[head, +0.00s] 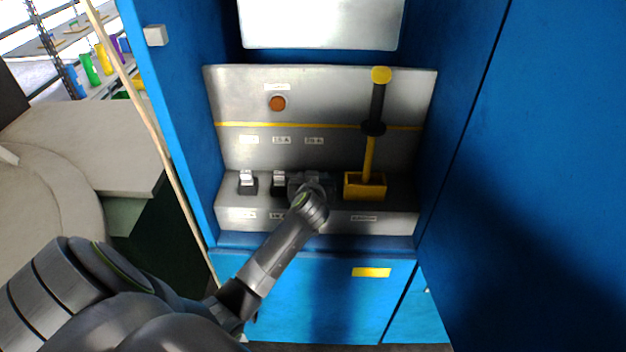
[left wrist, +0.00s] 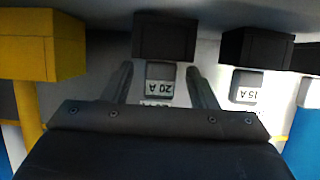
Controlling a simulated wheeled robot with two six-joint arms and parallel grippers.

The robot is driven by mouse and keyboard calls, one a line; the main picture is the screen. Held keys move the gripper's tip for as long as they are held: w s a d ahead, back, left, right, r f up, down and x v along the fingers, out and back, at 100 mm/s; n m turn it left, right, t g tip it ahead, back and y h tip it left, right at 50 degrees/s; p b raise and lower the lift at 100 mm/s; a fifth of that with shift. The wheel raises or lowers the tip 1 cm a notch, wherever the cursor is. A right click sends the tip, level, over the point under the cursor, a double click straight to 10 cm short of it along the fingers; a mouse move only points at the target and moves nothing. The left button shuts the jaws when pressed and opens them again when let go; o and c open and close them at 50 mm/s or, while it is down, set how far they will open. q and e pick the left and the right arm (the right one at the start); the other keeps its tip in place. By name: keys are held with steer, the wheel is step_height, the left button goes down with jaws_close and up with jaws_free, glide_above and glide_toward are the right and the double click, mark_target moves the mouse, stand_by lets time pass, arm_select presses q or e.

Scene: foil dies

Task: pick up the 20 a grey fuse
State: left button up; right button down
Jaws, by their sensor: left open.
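The grey 20 A fuse (left wrist: 160,80) sits at its black holder (left wrist: 164,38) in the left wrist view, its label upside down. My left gripper (left wrist: 162,84) is open, with one finger on each side of the fuse; I cannot tell whether they touch it. In the head view my left gripper (head: 310,182) is at the row of holders, and my arm hides the fuse there. My right gripper is not in view.
The 15 A fuse (left wrist: 246,87) is beside the 20 A one; it also shows in the head view (head: 279,177). Another fuse (head: 246,177) is further left. A yellow box (head: 352,190) with an upright yellow and black tool (head: 376,105) stands right of my gripper. Blue cabinet walls (head: 462,75) flank the ledge.

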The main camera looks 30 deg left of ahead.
arm_select(q)
steer(key=shift+x, duration=1.1)
steer(key=c, duration=1)
steer(key=shift+c, duration=0.4)
steer(key=shift+r, duration=0.1)
